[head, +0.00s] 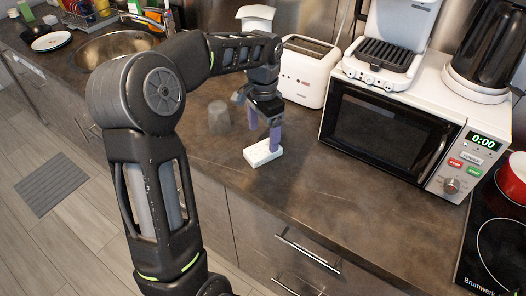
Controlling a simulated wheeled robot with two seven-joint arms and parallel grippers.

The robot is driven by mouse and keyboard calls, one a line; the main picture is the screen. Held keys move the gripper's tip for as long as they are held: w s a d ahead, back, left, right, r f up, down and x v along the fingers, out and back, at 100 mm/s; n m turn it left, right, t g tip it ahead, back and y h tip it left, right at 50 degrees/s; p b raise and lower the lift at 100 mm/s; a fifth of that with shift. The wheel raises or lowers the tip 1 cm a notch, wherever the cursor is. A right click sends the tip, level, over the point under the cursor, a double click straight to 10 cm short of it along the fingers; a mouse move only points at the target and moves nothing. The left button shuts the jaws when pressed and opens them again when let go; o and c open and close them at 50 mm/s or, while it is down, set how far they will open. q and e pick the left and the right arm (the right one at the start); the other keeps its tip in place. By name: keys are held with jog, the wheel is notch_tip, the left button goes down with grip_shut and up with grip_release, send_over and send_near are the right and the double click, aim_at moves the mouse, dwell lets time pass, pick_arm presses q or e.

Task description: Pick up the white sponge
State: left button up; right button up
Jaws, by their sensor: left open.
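The white sponge (263,153) lies flat on the dark countertop near its front edge, left of the microwave. My left gripper (264,140) is above it, pointing down, with its purple fingers apart. One fingertip overlaps the sponge's top in the picture; I cannot tell whether it touches. The other finger is partly behind, higher and to the left. Nothing is seen held. My right gripper is not in view.
A microwave (384,135) stands right of the sponge, a white toaster (306,72) behind it. A grey cup (219,117) is left of the gripper. The counter (330,205) in front of the microwave is clear. A sink (118,47) is far left.

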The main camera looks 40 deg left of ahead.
aim_at(263, 149)
pick_arm(q)
notch_tip(263, 149, down, 5)
jog(key=shift+s+f+p, duration=0.1)
jog(key=shift+p, duration=0.4)
jog(key=shift+c, duration=0.4)
jog(key=c, duration=1.5)
jog(key=shift+o, duration=0.2)
notch_tip(263, 149, up, 10)
jog(key=b, duration=0.1)
dwell(0.3)
